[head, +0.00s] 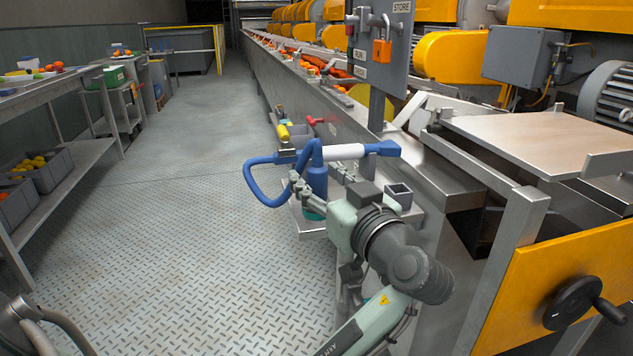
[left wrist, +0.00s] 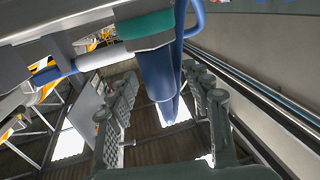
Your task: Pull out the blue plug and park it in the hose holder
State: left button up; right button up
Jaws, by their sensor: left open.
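A blue upright cylinder (head: 317,180), which seems to be the plug, stands with its lower end in a teal collar (head: 313,213). A blue hose (head: 256,185) loops to its left. A white tube (head: 343,152) with a blue end piece (head: 383,148) extends right from its top. My left gripper (head: 318,177) is open, its fingers on either side of the cylinder. In the left wrist view the blue cylinder (left wrist: 157,75) shows between the open fingers (left wrist: 162,98), with no clear contact. I cannot make out which part is the hose holder. My right gripper is out of view.
A metal shelf (head: 304,226) lies under the collar. A square open grey tube (head: 398,195) stands to the right. The steel machine frame (head: 500,235) and a sign panel with an orange padlock (head: 381,50) are close by.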

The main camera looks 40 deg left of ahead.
aim_at(308, 171)
pick_arm(q)
jog(key=x, duration=0.4)
jog(key=shift+f+p, duration=0.25)
jog(key=shift+p, duration=0.05)
jog(key=shift+w+a, duration=0.15)
jog(key=shift+a, duration=0.1)
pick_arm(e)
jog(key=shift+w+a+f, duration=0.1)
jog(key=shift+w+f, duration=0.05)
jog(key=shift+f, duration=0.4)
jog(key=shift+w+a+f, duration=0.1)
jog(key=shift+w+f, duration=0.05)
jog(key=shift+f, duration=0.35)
pick_arm(q)
grip_shut()
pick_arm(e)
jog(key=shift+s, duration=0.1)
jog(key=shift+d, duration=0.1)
